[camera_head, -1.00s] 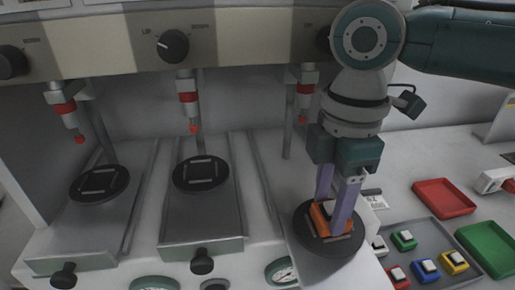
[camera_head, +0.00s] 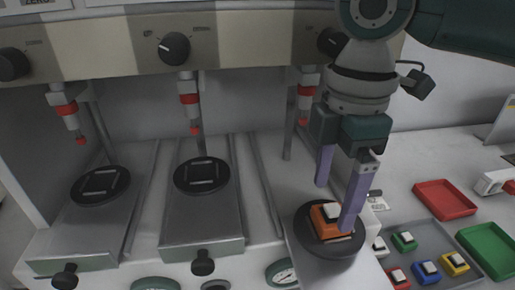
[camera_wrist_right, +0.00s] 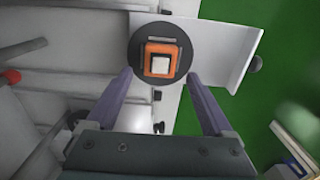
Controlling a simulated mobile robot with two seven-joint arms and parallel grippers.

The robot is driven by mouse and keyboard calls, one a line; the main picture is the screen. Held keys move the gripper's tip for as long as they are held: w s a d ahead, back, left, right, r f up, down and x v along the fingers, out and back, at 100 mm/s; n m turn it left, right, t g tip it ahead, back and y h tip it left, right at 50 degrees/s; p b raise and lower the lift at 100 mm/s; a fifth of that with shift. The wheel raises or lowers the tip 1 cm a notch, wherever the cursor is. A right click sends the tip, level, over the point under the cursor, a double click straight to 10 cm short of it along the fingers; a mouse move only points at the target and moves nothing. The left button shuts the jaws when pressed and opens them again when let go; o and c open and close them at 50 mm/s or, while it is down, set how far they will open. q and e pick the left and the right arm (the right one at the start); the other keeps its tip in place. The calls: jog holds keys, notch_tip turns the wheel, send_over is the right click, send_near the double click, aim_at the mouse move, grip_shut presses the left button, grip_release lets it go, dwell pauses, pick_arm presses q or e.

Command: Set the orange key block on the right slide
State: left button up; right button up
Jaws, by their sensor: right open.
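The orange key block (camera_head: 325,219), with a white key on top, sits on the round black plate (camera_head: 314,247) of the right slide (camera_head: 300,262). In the right wrist view the orange key block (camera_wrist_right: 159,60) lies within the round plate's outline, on the pale slide (camera_wrist_right: 222,50). My right gripper (camera_head: 336,203) is open, its two purple fingers spread around and just above the block. In the right wrist view the fingertips (camera_wrist_right: 158,80) are apart, with nothing between them. My left gripper is not in view.
Two other slides with empty black plates (camera_head: 202,175) (camera_head: 100,185) stand to the left. A grey tray (camera_head: 425,232) with several coloured key blocks lies at the right, beside a red tray (camera_head: 444,198) and a green tray (camera_head: 487,246). Red-tipped plungers hang above the slides.

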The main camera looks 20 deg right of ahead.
notch_tip(320, 180, up, 9)
jog(key=s+a+f+m+t+y, duration=0.25)
jog(key=s+a+f+m, duration=0.25)
jog(key=s+a+f, duration=0.45)
jog(key=s+d+f+m, duration=0.1)
jog(key=s+d+m, duration=0.1)
jog(key=m, duration=0.1)
jog(key=s+d+f+m+h, duration=0.1)
jog(key=s+d+m, duration=0.1)
jog(key=s+d+m+t+h, duration=0.1)
jog(key=s+d+m, duration=0.1)
jog(key=m, duration=0.1)
jog(key=shift+s+d+f+m, duration=0.2)
jog(key=shift+s+f+m, duration=0.1)
jog(key=shift+f, duration=0.1)
